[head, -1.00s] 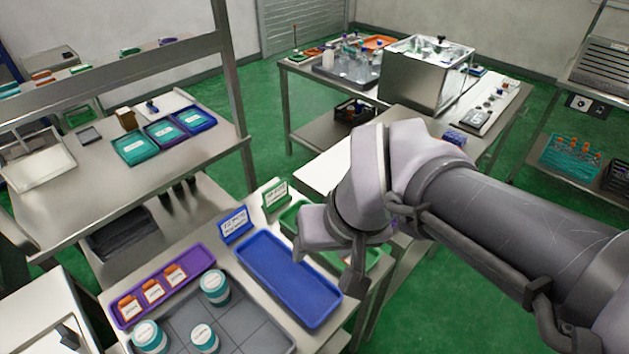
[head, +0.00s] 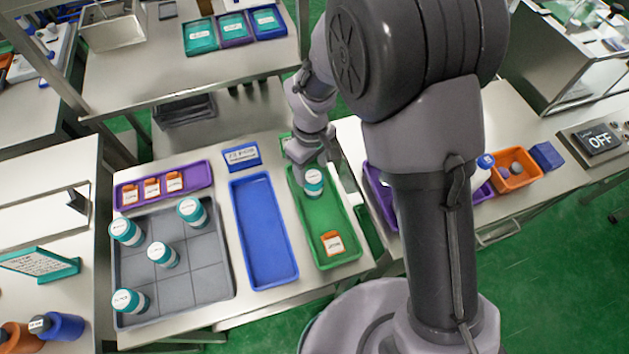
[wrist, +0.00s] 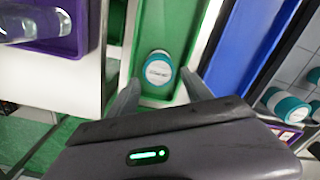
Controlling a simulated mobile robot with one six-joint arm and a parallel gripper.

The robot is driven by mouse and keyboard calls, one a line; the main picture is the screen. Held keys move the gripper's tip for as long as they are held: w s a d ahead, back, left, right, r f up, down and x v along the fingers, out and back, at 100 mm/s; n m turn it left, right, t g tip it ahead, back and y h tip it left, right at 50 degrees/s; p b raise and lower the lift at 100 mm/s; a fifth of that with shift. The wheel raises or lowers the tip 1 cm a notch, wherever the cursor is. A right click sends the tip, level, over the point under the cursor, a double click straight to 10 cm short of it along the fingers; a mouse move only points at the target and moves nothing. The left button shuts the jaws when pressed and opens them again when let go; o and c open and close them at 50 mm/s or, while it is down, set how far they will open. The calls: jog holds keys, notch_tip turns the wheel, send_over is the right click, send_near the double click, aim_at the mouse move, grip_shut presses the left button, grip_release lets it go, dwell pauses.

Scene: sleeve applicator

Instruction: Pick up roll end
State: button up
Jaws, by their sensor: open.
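I cannot make out anything in these frames that is clearly a roll end. My gripper (head: 304,160) is over the back end of the green tray (head: 319,214), pointing down. In the wrist view my gripper (wrist: 160,92) is open, with a finger on either side of a white jar with teal ends (wrist: 158,70). The jar also shows in the head view (head: 313,183), in the green tray just in front of my gripper. I cannot tell whether the fingers touch it. Nothing is seen held.
An orange-and-white box (head: 332,243) lies at the green tray's front. The empty blue tray (head: 263,232) is left of it. Several similar jars stand on the grey gridded tray (head: 200,286). A purple tray (head: 200,175) holds orange boxes. An orange bin (head: 516,168) stands right.

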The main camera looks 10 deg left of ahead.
aim_at(313, 182)
jog(key=f+b, duration=0.1)
jog(key=f, duration=0.2)
jog(key=f+b, duration=0.1)
jog(key=f, duration=0.3)
jog(key=shift+s+d, duration=0.1)
jog(key=shift+d, duration=0.1)
jog(key=shift+c, duration=0.2)
jog(key=shift+r, duration=0.1)
jog(key=c, duration=1.2)
jog(key=shift+o, duration=0.2)
